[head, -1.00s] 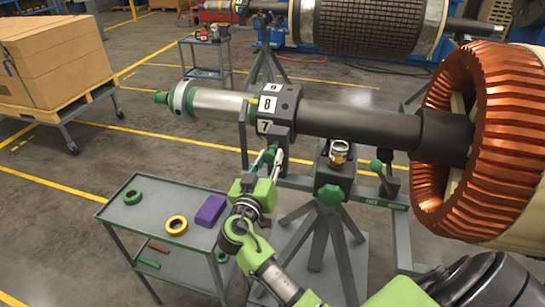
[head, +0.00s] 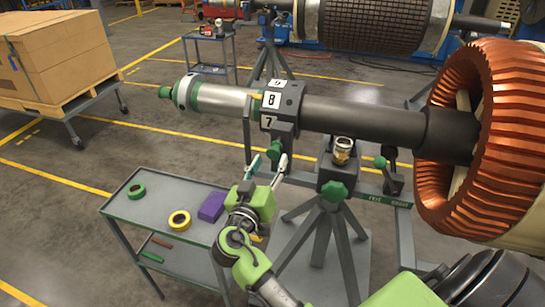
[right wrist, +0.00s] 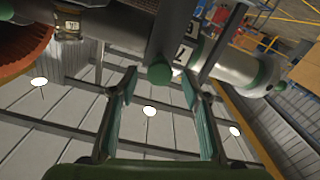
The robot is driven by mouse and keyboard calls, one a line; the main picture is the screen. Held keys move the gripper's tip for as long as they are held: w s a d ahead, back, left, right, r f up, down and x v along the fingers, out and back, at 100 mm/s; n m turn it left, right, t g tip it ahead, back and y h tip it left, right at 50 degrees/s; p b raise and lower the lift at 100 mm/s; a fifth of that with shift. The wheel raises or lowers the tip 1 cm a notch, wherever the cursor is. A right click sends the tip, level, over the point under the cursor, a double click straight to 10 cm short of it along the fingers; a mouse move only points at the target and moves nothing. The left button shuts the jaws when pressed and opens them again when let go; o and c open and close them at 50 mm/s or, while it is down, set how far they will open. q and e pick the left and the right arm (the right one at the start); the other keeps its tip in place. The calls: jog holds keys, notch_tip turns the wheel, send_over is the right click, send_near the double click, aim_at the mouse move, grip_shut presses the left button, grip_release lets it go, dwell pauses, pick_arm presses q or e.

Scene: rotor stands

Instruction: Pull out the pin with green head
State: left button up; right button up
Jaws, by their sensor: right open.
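The pin's round green head (head: 275,149) sticks out below the dark collar (head: 289,101) marked 7, 8 and 9 on the shaft. It also shows in the right wrist view (right wrist: 160,73), centred between and beyond the fingertips. My right gripper (head: 268,164) is open, just below the green head, with a finger to either side and nothing held. Its two fingers also show in the right wrist view (right wrist: 162,88), wide apart. The pin's shank is hidden inside the collar. My left gripper is not in view.
A grey cart (head: 147,207) with green and yellow tape rolls and a purple block (head: 212,206) stands left of my right arm. A stand with a green knob (head: 333,190) and a green-tipped lever (head: 380,163) is close on the right. A copper-coloured winding (head: 490,130) is farther right.

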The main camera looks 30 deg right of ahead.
jog(key=v, duration=0.8)
jog(key=shift+s+a, duration=0.25)
